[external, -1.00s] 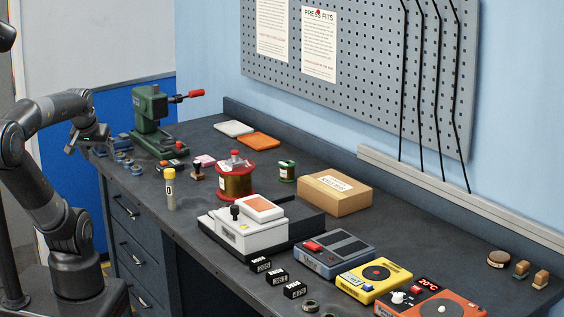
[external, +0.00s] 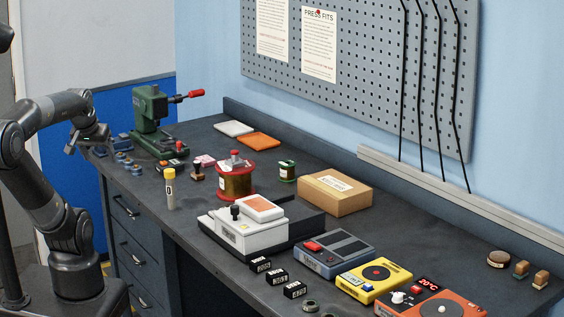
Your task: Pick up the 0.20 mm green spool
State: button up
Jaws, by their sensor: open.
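A small green spool (external: 287,171) stands on the dark bench, with a light label on its front that is too small to read. It is right of a larger red-flanged spool (external: 235,181) wound with copper-coloured wire and left of a cardboard box. My gripper (external: 76,150) is at the far left, near the bench's left end, well apart from the green spool. Its fingers are small in this view; it is open and nothing shows between them.
A green press (external: 152,125) with a red handle stands at the bench's left end. A yellow-capped tube (external: 170,190), a white device (external: 243,228) and the cardboard box (external: 333,193) stand around the spools. Bare bench lies behind the green spool.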

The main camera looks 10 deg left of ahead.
jog(key=shift+o, duration=0.3)
jog(key=shift+o, duration=0.6)
jog(key=shift+w+r, duration=0.1)
